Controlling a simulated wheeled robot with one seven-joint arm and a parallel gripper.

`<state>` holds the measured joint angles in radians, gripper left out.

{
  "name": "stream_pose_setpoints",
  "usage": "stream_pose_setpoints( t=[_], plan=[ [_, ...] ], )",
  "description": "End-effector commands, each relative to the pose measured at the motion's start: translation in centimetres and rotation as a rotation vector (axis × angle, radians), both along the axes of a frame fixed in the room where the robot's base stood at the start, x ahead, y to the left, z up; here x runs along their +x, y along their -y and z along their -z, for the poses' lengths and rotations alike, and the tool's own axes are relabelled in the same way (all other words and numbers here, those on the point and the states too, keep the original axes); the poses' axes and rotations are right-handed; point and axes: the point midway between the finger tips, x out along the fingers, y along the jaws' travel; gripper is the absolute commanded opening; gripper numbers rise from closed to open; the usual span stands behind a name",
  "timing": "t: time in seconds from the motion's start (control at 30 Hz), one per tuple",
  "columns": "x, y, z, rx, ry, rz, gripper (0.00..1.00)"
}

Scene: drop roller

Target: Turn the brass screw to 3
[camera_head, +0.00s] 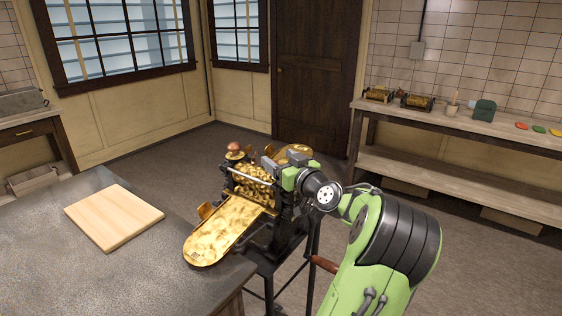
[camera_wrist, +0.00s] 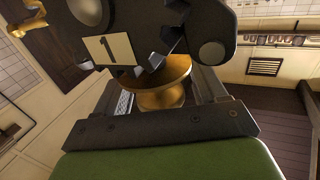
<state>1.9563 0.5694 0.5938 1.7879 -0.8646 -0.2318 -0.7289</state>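The brass screw (camera_wrist: 163,92) shows in the wrist view as a round flared knob between the two fingers of my gripper (camera_wrist: 165,80). The fingers stand close on either side of it; whether both press on it is not clear. A cream label reading 1 (camera_wrist: 108,49) is on the dark notched plate (camera_wrist: 210,20) above the knob. In the head view my gripper (camera_head: 284,172) is at the right end of the drop roller machine (camera_head: 252,183), and hides the screw there. The machine has a brass roller and a long brass tray (camera_head: 222,230).
A dark worktable (camera_head: 50,235) with a wooden board (camera_head: 114,215) stands left of the machine. A copper-coloured knob (camera_head: 235,147) is at the machine's far left end. A bench (camera_head: 470,128) with small items runs along the right wall. Open floor lies between.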

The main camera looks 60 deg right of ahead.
Motion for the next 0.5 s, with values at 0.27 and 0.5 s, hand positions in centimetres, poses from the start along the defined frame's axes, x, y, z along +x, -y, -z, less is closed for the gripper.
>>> stream_pose_setpoints(
  t=[0.27,0.5],
  plan=[
    [-0.6,-0.3,0.0,-0.001,-0.001,0.001,0.71],
    [-5.7,-3.3,0.2,0.002,-0.003,0.008,0.71]
  ],
)
